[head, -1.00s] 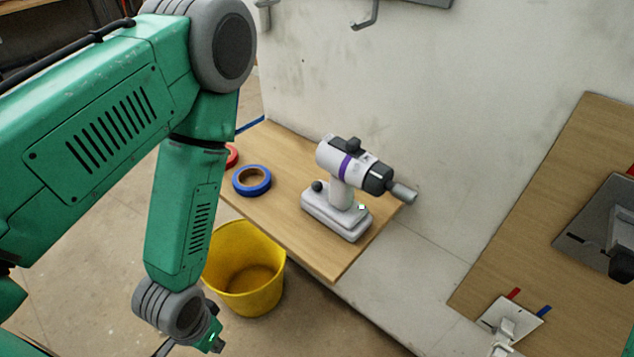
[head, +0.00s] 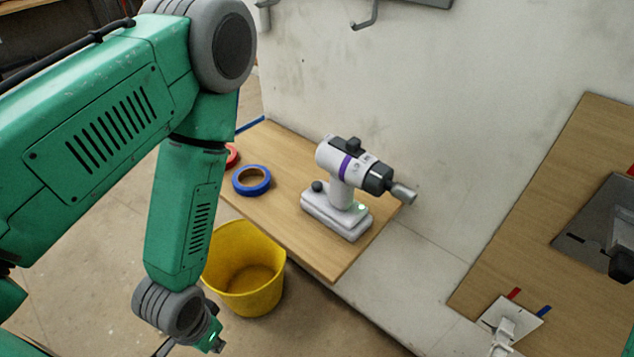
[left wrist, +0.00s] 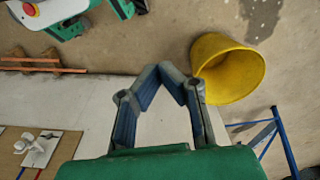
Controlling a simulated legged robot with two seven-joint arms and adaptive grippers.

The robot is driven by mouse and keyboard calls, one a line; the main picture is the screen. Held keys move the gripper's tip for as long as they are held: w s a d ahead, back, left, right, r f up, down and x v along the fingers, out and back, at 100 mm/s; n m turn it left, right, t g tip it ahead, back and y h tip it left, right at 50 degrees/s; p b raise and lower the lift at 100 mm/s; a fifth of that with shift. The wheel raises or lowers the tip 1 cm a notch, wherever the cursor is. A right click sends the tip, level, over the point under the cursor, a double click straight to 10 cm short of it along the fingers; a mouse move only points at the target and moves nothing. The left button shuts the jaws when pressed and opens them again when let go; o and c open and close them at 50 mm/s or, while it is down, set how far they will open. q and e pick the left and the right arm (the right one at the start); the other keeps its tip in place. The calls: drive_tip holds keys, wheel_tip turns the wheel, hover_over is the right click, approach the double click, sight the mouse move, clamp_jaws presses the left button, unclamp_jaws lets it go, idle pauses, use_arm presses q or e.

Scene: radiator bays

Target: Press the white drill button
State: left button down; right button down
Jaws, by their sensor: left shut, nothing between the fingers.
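A white drill (head: 347,168) with a purple band and dark chuck stands upright on its base on a wooden shelf (head: 300,248). Its nose points right. A small greenish-white spot (head: 361,208) shows on the drill's base, and a dark knob (head: 318,186) sits at the base's left. I cannot tell which part is the button. My left gripper (left wrist: 161,70) is shut and empty in the left wrist view. In the head view it hangs at the bottom left, cut off by the frame edge, below the shelf and apart from the drill. My right gripper is not in view.
A blue tape roll (head: 251,181) and a partly hidden red roll (head: 233,156) lie on the shelf left of the drill. A yellow bucket (head: 246,270) stands on the floor below. A wall (head: 480,90) rises behind. A wooden panel (head: 560,190) is at right.

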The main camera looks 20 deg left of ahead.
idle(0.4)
use_arm(q)
drive_tip(key=m+t+h+p, duration=0.3)
drive_tip(key=t+h+p, duration=0.15)
drive_tip(key=t, duration=0.25)
approach(317, 185)
drive_tip(key=r, duration=0.2)
drive_tip(key=shift+a+r+y+p, duration=0.25)
drive_tip(key=shift+a+p, duration=0.05)
drive_tip(key=shift+p, duration=0.1)
drive_tip(key=x, duration=1)
drive_tip(key=shift+f, duration=0.1)
drive_tip(key=shift+f, duration=0.1)
